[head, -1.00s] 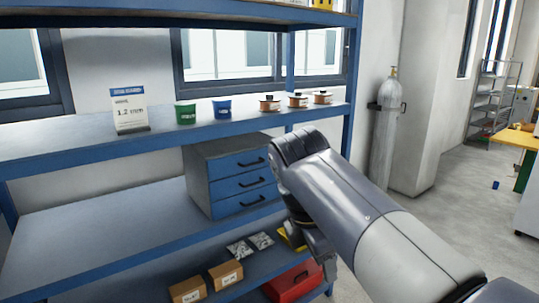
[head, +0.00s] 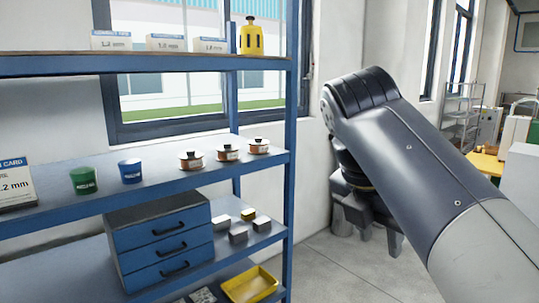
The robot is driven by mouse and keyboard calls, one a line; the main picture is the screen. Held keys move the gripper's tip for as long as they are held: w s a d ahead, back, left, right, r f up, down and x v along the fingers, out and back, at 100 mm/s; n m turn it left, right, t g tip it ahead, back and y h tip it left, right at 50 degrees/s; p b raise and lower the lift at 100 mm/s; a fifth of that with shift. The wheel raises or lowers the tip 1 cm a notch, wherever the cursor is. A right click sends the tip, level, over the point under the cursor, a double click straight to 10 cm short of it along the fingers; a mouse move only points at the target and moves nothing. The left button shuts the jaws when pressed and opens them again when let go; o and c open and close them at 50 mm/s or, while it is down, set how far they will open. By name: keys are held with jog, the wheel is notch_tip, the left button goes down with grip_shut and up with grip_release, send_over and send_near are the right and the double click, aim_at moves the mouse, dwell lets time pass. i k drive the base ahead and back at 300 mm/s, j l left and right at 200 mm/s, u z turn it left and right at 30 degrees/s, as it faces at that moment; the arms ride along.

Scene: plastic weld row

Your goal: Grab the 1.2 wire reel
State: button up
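Three copper-coloured wire reels stand in a row on the middle shelf: a left reel (head: 191,160), a middle reel (head: 228,153) and a right reel (head: 259,146). Any size marks on them are too small to read. A white card (head: 14,186) with a blue header, partly cut off at the left edge, reads "2 mm" in its visible part. My gripper (head: 378,240) hangs down below my forearm, right of the shelf unit and well apart from the reels. Its fingers appear spread, with nothing between them.
A green cup (head: 84,180) and a blue cup (head: 130,171) stand left of the reels. A blue shelf post (head: 291,130) rises at the right corner. White labelled boxes (head: 166,43) and a yellow container (head: 252,37) are on the top shelf. A drawer unit (head: 162,240) sits below.

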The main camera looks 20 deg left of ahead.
aim_at(191, 160)
jog(key=i+l, duration=0.35)
jog(key=i, duration=0.25)
jog(key=i+l+u, duration=0.15)
jog(key=i+l, duration=0.2)
jog(key=i, duration=0.2)
jog(key=i+j+u, duration=0.2)
jog(key=u, duration=0.2)
jog(key=i+u, duration=0.65)
jog(key=u, duration=0.2)
jog(key=i+l+u, duration=0.1)
jog(key=i+u, duration=0.2)
jog(key=u, duration=0.15)
jog(key=i+j+u, duration=0.1)
jog(key=i, duration=0.4)
jog(key=i+j, duration=0.3)
jog(key=i, duration=0.2)
jog(key=k+j+u, duration=0.05)
